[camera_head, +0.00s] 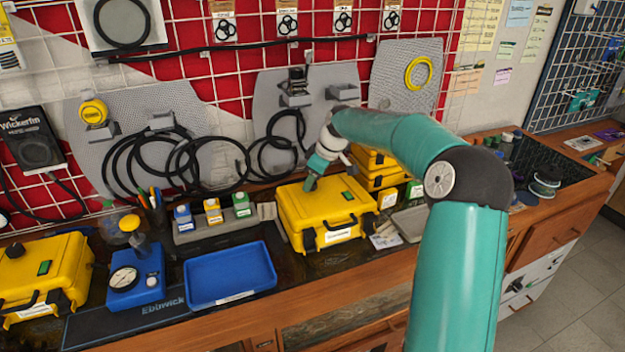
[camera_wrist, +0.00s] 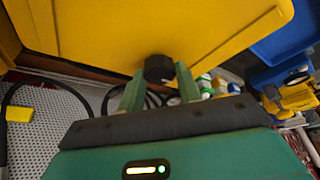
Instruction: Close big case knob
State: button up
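The big yellow case (camera_head: 325,215) stands shut on the bench in the middle of the head view, with a small green switch on its lid. My gripper (camera_head: 310,183) is down at the lid's left part and hides the knob there. In the wrist view the yellow case (camera_wrist: 150,25) fills the top, and a dark knob (camera_wrist: 158,68) sits on it. The two green fingers of my gripper (camera_wrist: 160,72) stand on either side of the knob, very near it. I cannot tell whether they touch or press it.
A blue tray (camera_head: 230,274) and a blue gauge box (camera_head: 135,277) lie left of the case. Another yellow case (camera_head: 45,268) with a black knob is at far left. Small stacked yellow cases (camera_head: 375,170) stand close behind on the right. Cables hang on the wall behind.

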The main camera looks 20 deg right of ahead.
jog(key=shift+m, duration=0.4)
jog(key=m+h, duration=0.2)
jog(key=m, duration=0.1)
jog(key=shift+a+t, duration=0.2)
jog(key=shift+t, duration=0.1)
jog(key=m+h, duration=0.1)
jog(key=m, duration=0.2)
jog(key=m+h, duration=0.1)
jog(key=m, duration=0.1)
jog(key=shift+a+m, duration=0.2)
jog(key=shift+m, duration=0.2)
jog(key=m+h, duration=0.2)
jog(key=m, duration=0.2)
jog(key=shift+w+a+g, duration=0.1)
jog(key=shift+g, duration=0.3)
jog(key=shift+m+g+h, duration=0.6)
jog(key=shift+m, duration=1.4)
jog(key=shift+a, duration=0.1)
jog(key=o, duration=1)
